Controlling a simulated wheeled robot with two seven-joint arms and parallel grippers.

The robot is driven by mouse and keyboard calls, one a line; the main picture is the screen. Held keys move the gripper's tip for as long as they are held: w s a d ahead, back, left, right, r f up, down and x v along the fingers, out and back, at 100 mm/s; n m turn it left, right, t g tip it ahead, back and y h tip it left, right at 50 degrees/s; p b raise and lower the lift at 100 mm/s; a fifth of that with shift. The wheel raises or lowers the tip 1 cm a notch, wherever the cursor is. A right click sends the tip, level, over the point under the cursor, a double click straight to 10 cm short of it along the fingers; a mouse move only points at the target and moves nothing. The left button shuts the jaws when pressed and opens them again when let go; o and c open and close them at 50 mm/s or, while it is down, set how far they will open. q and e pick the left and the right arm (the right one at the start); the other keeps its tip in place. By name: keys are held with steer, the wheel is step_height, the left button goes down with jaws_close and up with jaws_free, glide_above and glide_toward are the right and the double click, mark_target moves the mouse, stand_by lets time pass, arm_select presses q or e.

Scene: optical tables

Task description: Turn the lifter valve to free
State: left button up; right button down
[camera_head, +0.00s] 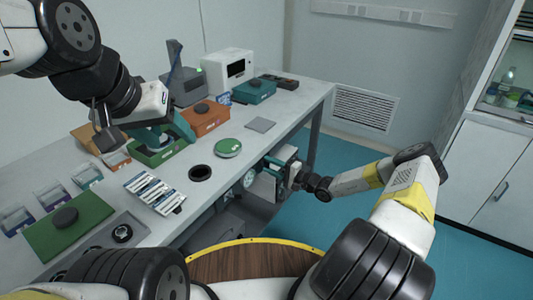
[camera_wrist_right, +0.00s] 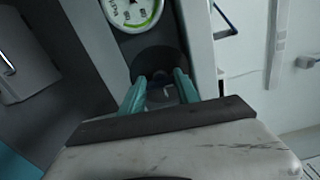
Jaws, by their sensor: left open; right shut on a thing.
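The lifter valve (camera_wrist_right: 160,62) shows in the right wrist view as a dark round fitting in a grey panel, just below a white dial (camera_wrist_right: 132,10) with a green band. My right gripper (camera_wrist_right: 161,88) has its teal fingers on either side of a small part at the valve and is shut on it. The fingers partly hide that part, and I cannot read the valve's position. In the head view my right gripper (camera_head: 270,165) is at the table's front side, below the top. My left gripper (camera_head: 168,134) is open above the table, over a green tray.
The table (camera_head: 284,110) holds an orange tray (camera_head: 203,118), a green round lid (camera_head: 228,147), a dark hole (camera_head: 199,173), slide packs (camera_head: 153,192) and a white device (camera_head: 229,68) at the back. Cabinets (camera_head: 485,170) stand at the right. Blue floor between is clear.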

steer(key=shift+n, duration=0.6)
steer(key=c, duration=0.9)
jaws_free()
steer(key=v, duration=0.8)
